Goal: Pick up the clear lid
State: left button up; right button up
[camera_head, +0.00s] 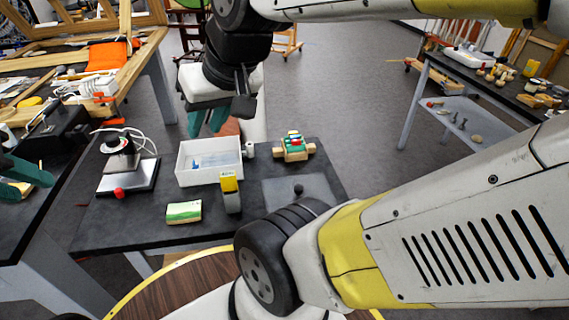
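The clear lid (322,184) appears to be the flat, see-through grey panel with a dark knob, lying on the dark table right of centre. Its near edge is partly hidden by my arm. My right gripper (207,128) hangs over the table's far edge, above and behind the white bin, up and left of the lid. Its teal fingers are apart, and nothing shows between them. My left gripper (22,184) is at the left picture edge, partly cut off, far from the lid. Its teal fingers look apart.
The dark table (130,225) also holds a white bin (198,178), a yellow-topped grey tool (231,190), a green box (184,212), a toy-like block item (293,147) and a device with a red knob (128,178). A side bench (490,100) stands at right.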

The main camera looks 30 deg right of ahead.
aim_at(279, 193)
jog(key=k+l+z, duration=0.1)
jog(key=z, duration=0.3)
jog(key=l+z, duration=0.1)
jog(key=z, duration=0.35)
jog(key=k+l+z, duration=0.1)
jog(key=z, duration=0.3)
jog(key=k+j, duration=0.15)
jog(key=j, duration=0.25)
jog(key=k+j+z, duration=0.1)
jog(key=j, duration=0.3)
jog(key=k+j, duration=0.25)
jog(key=j, duration=0.15)
jog(key=z, duration=0.05)
